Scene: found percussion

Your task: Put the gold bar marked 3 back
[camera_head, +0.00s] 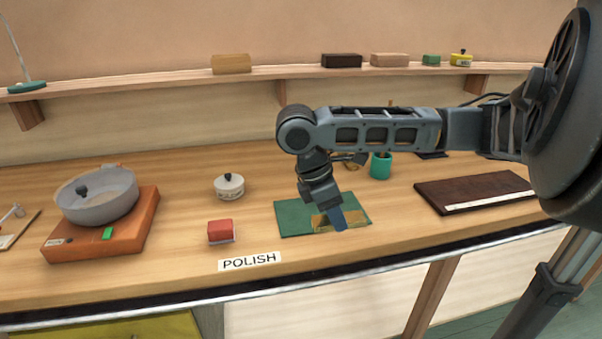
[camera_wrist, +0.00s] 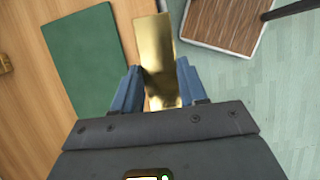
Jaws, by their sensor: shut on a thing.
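The gold bar (camera_wrist: 158,50) is between the blue fingers of my gripper (camera_wrist: 160,95), which is shut on it. In the head view the bar (camera_head: 320,222) shows at my gripper's fingertips (camera_head: 338,220), overlapping the front part of the green mat (camera_head: 292,217). In the wrist view the bar lies to the right of the mat (camera_wrist: 85,55), apart from it in the picture, and seems held above the bench. I cannot read a number on the bar. A dark brown board (camera_head: 470,186) with a white strip lies at the right; no slot for the bar is clear.
A red block (camera_head: 221,229) and a POLISH label (camera_head: 249,261) are left of the mat. A white lidded pot (camera_head: 229,188) and a teal cup (camera_head: 380,167) stand behind. A grey pan (camera_head: 98,203) on an orange base is far left. The bench's front edge (camera_head: 200,292) is near.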

